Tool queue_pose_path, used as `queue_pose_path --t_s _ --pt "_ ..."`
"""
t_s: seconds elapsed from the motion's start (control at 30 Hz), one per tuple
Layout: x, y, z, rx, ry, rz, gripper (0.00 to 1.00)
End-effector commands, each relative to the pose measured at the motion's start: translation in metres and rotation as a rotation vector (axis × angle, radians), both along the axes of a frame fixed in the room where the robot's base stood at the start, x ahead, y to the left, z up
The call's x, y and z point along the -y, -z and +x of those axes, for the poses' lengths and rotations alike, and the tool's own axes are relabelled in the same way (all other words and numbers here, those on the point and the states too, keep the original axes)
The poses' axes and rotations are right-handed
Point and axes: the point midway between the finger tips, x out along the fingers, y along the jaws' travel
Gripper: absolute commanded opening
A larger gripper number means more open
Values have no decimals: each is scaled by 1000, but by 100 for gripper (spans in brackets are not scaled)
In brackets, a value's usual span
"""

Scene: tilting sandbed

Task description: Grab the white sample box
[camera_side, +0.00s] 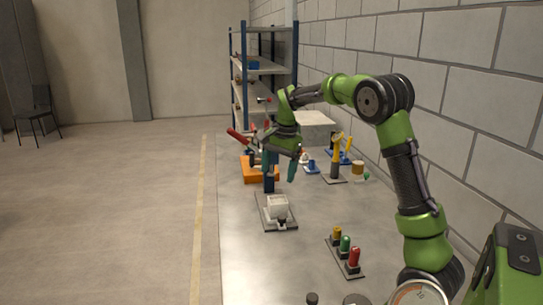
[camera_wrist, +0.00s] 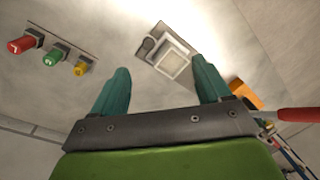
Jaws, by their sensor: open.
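The white sample box (camera_side: 278,206) sits on a grey base plate (camera_side: 262,222) on the table in the side view. In the wrist view the box (camera_wrist: 171,62) shows beyond my fingers, a little right of the picture's middle, with a small round grey part beside it on the plate. My gripper (camera_side: 280,177) is open, with its teal fingers pointing down. It is above and behind the box in the side view, apart from it. In the wrist view my gripper (camera_wrist: 160,80) has nothing between its fingers.
A plate with yellow, green and red (camera_side: 354,258) capped pieces stands at the front right. An orange block (camera_side: 262,176) with a red-handled lever (camera_side: 237,136) is behind the box. A yellow device (camera_side: 336,150) and blue items stand further back. The table left of the capped pieces is clear.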

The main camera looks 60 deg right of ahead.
Motion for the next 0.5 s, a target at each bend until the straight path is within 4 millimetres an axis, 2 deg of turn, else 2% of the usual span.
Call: queue_pose_path --t_s 0.03,0.1,0.2,0.27,0.4,0.5 --pt "22 11 10 -40 108 2 77" --pt "46 21 21 -84 270 5 77" --pt "69 28 32 -127 479 3 77" --pt "75 26 38 -137 589 4 77" --pt "72 1 46 -125 793 24 77" --pt "68 6 43 -147 859 45 77"
